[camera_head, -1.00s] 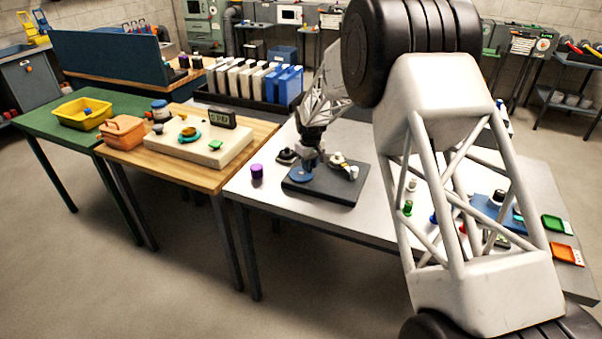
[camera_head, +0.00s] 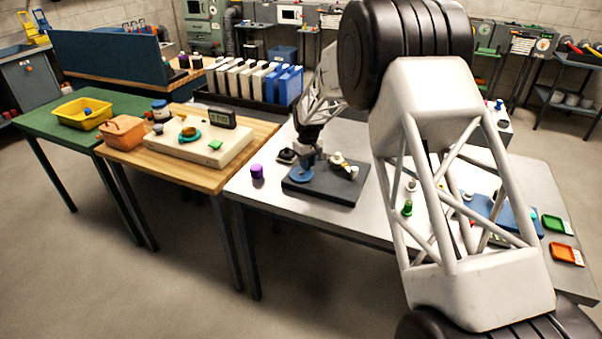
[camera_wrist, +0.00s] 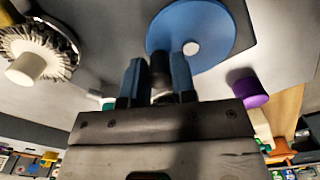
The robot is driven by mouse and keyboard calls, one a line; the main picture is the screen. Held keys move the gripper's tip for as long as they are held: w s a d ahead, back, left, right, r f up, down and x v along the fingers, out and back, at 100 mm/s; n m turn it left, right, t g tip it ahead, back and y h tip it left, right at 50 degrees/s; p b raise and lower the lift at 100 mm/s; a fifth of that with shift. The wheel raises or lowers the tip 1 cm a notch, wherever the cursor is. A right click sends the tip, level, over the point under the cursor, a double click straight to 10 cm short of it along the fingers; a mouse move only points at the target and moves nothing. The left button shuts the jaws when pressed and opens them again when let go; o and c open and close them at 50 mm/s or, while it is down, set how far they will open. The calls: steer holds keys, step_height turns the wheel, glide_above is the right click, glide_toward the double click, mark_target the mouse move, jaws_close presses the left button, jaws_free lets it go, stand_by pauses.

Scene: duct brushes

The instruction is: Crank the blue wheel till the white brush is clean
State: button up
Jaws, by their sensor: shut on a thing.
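The blue wheel (camera_head: 301,175) lies flat on a dark base plate (camera_head: 325,190) on the grey table; in the wrist view it is a blue disc (camera_wrist: 212,28) with a pale hub. My gripper (camera_wrist: 158,68) has its two blue fingers closed around a dark upright crank handle (camera_wrist: 160,66) near the wheel's edge. In the head view my gripper (camera_head: 307,157) is over the wheel and hides part of it. The brush (camera_wrist: 42,48) sits beside the wheel, with grey, dirty-looking bristles and a cream knob; it appears small in the head view (camera_head: 338,159).
A purple cylinder (camera_head: 257,171) stands left of the base plate and a dark round piece (camera_head: 287,155) behind it. A green piece (camera_head: 407,208) stands to the right. My arm covers much of the table's right side. The front left of the table is clear.

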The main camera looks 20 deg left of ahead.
mark_target(297, 168)
steer(key=shift+a, duration=0.2)
steer(key=shift+w+a, duration=0.1)
steer(key=shift+a, duration=0.45)
steer(key=shift+a, duration=0.65)
steer(key=shift+s+a, duration=0.5)
